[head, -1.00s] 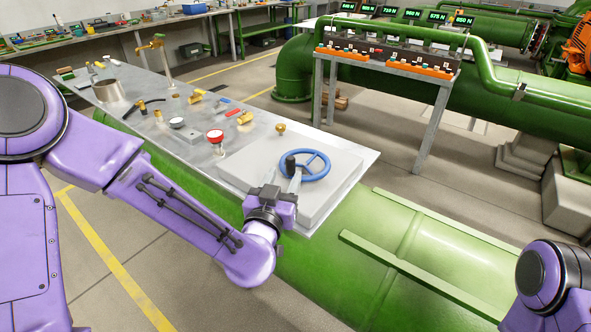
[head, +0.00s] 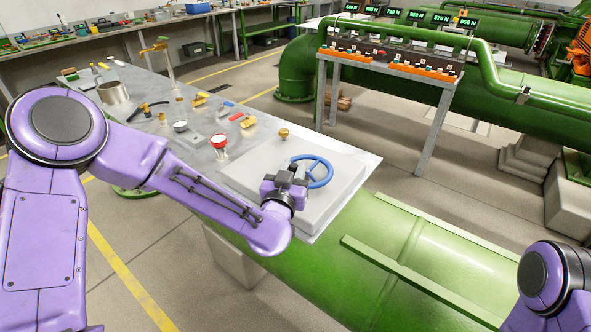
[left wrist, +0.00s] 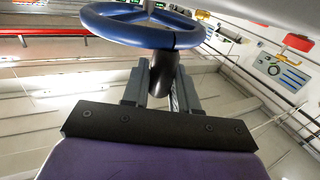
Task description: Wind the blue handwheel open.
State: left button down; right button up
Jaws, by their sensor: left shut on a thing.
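The blue handwheel (head: 327,180) is mounted on the pale grey case (head: 318,213) at the near end of the bench. It also shows at the top of the left wrist view (left wrist: 120,26). A black handle (left wrist: 162,72) stands out from its rim. My left gripper (head: 296,173) is at the left side of the wheel. In the left wrist view its two fingers (left wrist: 160,90) are on either side of the black handle and shut on it. In the head view the gripper hides the handle. My right gripper is out of view.
A large green pipe (head: 400,260) lies to the right. A table with orange trays (head: 425,72) stands behind.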

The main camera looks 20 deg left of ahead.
pick_arm(q)
jog(key=shift+s+d+n+y, duration=0.15)
jog(key=shift+d+n+y, duration=0.25)
jog(key=shift+n+y, duration=0.6)
jog(key=c, duration=1)
grip_release()
jog(key=shift+m, duration=0.3)
jog(key=s, duration=0.3)
jog(key=s+d+b, duration=0.1)
jog(key=s, duration=0.3)
jog(key=s+d+b, duration=0.1)
jog(key=s, duration=0.2)
jog(key=shift+s, duration=0.25)
